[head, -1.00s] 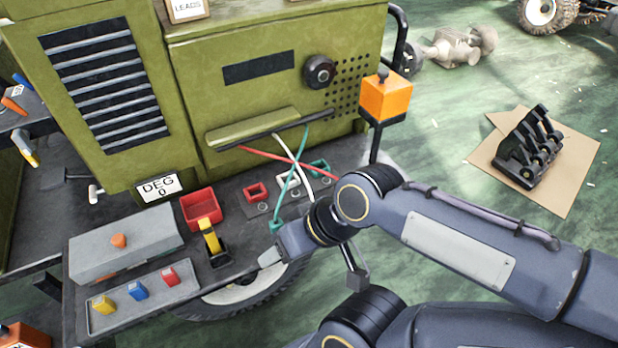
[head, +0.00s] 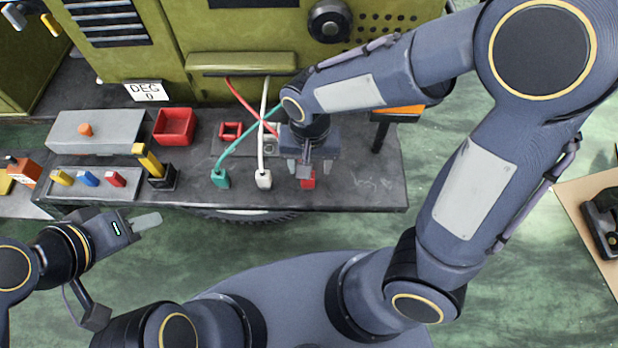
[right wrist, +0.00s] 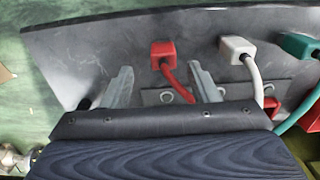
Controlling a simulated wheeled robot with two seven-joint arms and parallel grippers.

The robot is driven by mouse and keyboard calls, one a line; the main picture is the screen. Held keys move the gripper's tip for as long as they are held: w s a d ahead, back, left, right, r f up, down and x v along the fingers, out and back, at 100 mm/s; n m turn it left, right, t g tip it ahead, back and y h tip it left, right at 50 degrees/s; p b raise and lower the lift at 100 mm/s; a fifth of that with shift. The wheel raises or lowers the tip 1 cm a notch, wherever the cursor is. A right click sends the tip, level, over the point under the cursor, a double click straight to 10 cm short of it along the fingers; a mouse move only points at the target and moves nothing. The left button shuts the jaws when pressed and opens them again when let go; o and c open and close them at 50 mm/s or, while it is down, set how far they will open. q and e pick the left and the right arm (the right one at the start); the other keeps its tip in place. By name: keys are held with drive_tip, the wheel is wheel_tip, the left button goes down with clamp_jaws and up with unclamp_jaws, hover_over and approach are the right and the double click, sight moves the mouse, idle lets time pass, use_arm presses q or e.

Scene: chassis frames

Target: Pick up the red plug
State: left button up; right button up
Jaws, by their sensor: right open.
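The red plug (head: 308,182) lies on the dark bench top near its front edge, partly hidden by my right gripper (head: 305,168). In the right wrist view the red plug (right wrist: 163,50) lies just beyond the fingertips, and its red cable runs back between the fingers. My right gripper (right wrist: 161,72) is open, with one finger on each side of the cable; nothing is held. My left gripper (head: 146,221) is in front of the bench at the left, away from the plug; its finger gap is not clear.
A white plug (head: 264,179) and a green plug (head: 220,179) lie left of the red one, cables crossing behind. A red bin (head: 175,127), yellow-handled lever (head: 149,160) and grey box (head: 100,132) stand farther left. The bench's right end is mostly clear.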

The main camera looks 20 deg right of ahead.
sight(305, 184)
wheel_tip(305, 184, down, 6)
drive_tip(key=shift+w+a+r, duration=0.15)
drive_tip(key=shift+r, duration=0.05)
drive_tip(key=c, duration=1.1)
drive_tip(key=shift+o, duration=0.2)
drive_tip(key=shift+r, duration=0.15)
